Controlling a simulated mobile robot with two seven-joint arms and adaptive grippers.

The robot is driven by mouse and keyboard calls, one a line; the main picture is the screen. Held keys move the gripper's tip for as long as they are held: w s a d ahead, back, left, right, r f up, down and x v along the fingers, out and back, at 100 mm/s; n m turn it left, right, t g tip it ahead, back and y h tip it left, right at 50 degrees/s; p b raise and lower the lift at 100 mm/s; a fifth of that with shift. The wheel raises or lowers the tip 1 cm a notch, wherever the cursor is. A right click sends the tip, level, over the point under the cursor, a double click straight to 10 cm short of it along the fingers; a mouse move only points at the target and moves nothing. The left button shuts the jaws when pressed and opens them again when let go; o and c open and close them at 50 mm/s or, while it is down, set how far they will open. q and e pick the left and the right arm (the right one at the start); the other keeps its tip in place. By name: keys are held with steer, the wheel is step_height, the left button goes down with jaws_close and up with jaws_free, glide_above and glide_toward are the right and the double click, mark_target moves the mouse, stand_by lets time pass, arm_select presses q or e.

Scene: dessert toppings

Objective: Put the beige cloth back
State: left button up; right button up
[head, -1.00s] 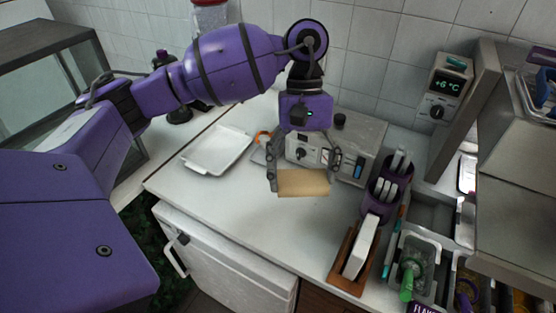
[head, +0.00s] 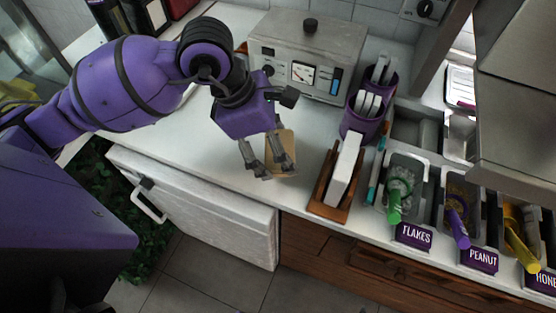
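The beige cloth (head: 284,143) is a small flat tan piece at my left gripper (head: 267,165). The fingers point down and sit against the cloth, one finger crossing in front of it. The gripper appears shut on it, over the white counter (head: 195,140), near the front edge. Part of the cloth is hidden behind the finger. Whether the cloth touches the counter is hard to tell. My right gripper is not in view.
A grey appliance box (head: 310,50) stands behind the gripper. To the right are a wooden holder (head: 328,192) with a white block, a purple cup (head: 358,122) and topping bins with labels. The counter left of the gripper is clear.

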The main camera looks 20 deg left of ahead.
arm_select(q)
steer(key=shift+f, duration=2.8)
steer(key=shift+f, duration=0.2)
steer(key=o, duration=1)
steer(key=shift+r, duration=0.1)
steer(key=shift+r, duration=0.25)
steer(key=v, duration=1.1)
steer(key=shift+a+r, duration=0.2)
steer(key=shift+r, duration=0.1)
